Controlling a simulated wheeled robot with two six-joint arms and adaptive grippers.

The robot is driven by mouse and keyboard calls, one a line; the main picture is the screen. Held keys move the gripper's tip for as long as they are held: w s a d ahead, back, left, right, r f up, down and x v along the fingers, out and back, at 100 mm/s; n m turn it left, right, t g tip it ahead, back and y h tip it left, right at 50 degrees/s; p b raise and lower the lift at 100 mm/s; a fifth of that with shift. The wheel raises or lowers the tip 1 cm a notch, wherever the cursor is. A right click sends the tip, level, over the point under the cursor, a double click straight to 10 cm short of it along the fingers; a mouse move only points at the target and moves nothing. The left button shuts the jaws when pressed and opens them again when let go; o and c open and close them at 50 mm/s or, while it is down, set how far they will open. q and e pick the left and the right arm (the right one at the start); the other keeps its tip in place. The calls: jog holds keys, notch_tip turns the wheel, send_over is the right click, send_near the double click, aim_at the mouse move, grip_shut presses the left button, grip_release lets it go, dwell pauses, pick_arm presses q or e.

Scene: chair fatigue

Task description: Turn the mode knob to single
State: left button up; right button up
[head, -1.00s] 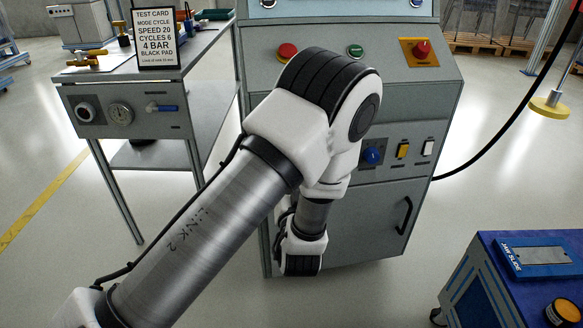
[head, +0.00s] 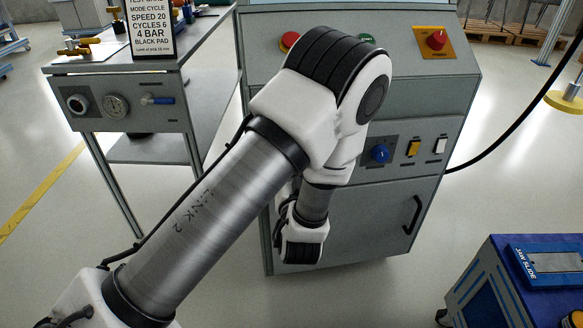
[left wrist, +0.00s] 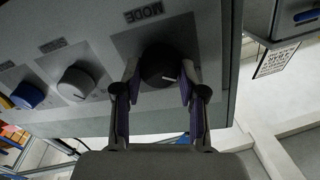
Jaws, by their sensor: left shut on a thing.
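In the left wrist view the mode knob (left wrist: 158,62) is round and black, with a short white pointer mark. It sits on a dark plate under an upside-down MODE label (left wrist: 143,13). My left gripper (left wrist: 159,74) is shut on it, one finger on each side. The pointer mark slants toward the lower right of that picture; I cannot read any position names. In the head view my left arm hides the mode knob and the gripper. My right gripper is in neither view.
A blue cart (head: 480,270) stands lower right.

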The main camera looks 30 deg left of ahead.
pick_arm(q)
jog(key=m+p, duration=0.6)
jog(key=m, duration=0.1)
jog(key=shift+w+r+g+p, duration=0.1)
jog(key=shift+g+p, duration=0.2)
jog(key=shift+p, duration=0.1)
jog(key=shift+m, duration=0.3)
jog(key=o, duration=1.1)
jog(key=shift+o, duration=0.2)
notch_tip(320, 180, up, 10)
